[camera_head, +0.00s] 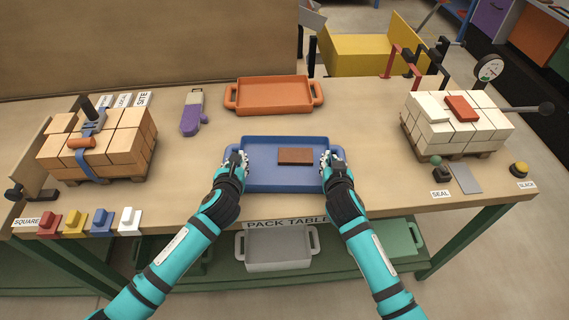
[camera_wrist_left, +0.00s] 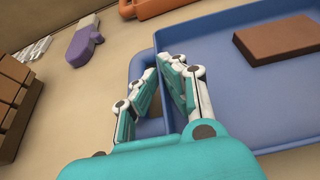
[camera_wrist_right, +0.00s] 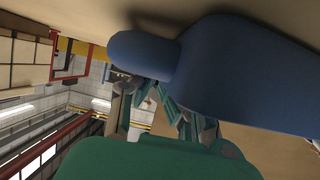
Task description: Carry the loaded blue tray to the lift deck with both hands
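The blue tray (camera_head: 245,150) sits level over the front middle of the table, with a flat red-brown brick (camera_head: 295,156) inside it. I cannot tell whether its base touches the table. My left gripper (camera_head: 236,160) is at the tray's left handle; in the left wrist view its fingers (camera_wrist_left: 160,70) come close together around the handle, shut on it. My right gripper (camera_head: 331,160) is at the right handle; in the right wrist view the rounded blue handle (camera_wrist_right: 145,52) partly hides its fingertips.
An orange tray (camera_head: 270,97) lies just behind. A stack of tan bricks (camera_head: 115,145) stands left, pale bricks on a pallet (camera_head: 480,130) right. A yellow platform (camera_head: 355,55) stands beyond the table. A grey bin (camera_head: 280,250) is on the shelf below. Table strips beside the blue tray are clear.

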